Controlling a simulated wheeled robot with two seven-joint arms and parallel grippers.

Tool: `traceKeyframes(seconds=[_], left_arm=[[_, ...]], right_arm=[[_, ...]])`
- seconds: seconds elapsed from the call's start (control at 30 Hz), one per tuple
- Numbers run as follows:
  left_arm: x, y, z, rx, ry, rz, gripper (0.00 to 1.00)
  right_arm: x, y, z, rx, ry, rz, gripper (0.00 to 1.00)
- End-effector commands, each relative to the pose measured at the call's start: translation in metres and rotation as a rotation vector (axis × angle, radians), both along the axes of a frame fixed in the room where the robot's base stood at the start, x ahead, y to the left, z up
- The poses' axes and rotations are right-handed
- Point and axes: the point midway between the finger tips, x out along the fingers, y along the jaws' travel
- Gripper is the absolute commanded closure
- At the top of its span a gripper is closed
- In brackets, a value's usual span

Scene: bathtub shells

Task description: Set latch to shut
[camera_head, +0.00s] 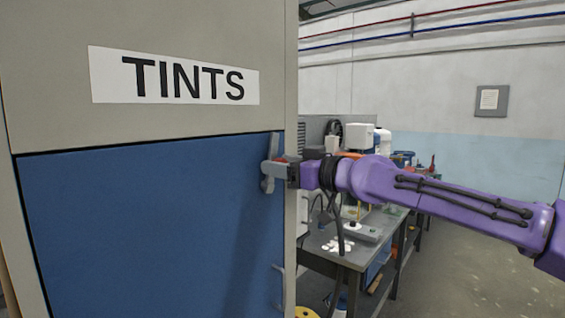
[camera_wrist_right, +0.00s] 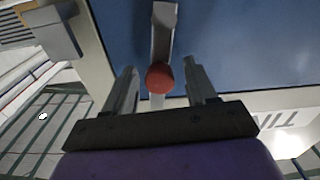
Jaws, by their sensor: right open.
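The latch (camera_head: 274,145) is a grey bar on the right edge of the blue door (camera_head: 130,235), standing roughly upright. In the right wrist view, the latch (camera_wrist_right: 163,35) runs up from a round red hub (camera_wrist_right: 160,78), with a pale part below it. My right gripper (camera_head: 272,170) reaches in from the right at the latch, hiding its middle. In the wrist view its two fingers (camera_wrist_right: 160,68) are apart, one on each side of the red hub. I cannot tell whether either finger touches it. My left gripper is not in view.
The grey cabinet frame (camera_head: 60,120) carries a white TINTS sign (camera_head: 175,77). A door handle (camera_head: 279,290) sits low on the door's right edge. A cluttered workbench (camera_head: 330,255) stands behind and below my right arm. Open floor lies at the right.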

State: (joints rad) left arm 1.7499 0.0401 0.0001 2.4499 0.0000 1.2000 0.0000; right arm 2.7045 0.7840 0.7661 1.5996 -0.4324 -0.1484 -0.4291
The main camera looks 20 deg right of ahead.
Motion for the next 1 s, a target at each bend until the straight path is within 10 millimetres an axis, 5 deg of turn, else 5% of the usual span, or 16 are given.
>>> traceKeyframes(seconds=[0.07,0.23,1.0], left_arm=[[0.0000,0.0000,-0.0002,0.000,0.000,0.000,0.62],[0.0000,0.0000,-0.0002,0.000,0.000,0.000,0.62],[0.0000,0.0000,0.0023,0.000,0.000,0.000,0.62]], right_arm=[[-0.0002,0.0001,-0.0001,0.000,0.000,0.000,0.44],[-0.0003,0.0001,-0.0002,-0.001,0.001,0.001,0.99],[0.0018,0.0031,-0.0008,0.017,0.014,0.007,1.00]])
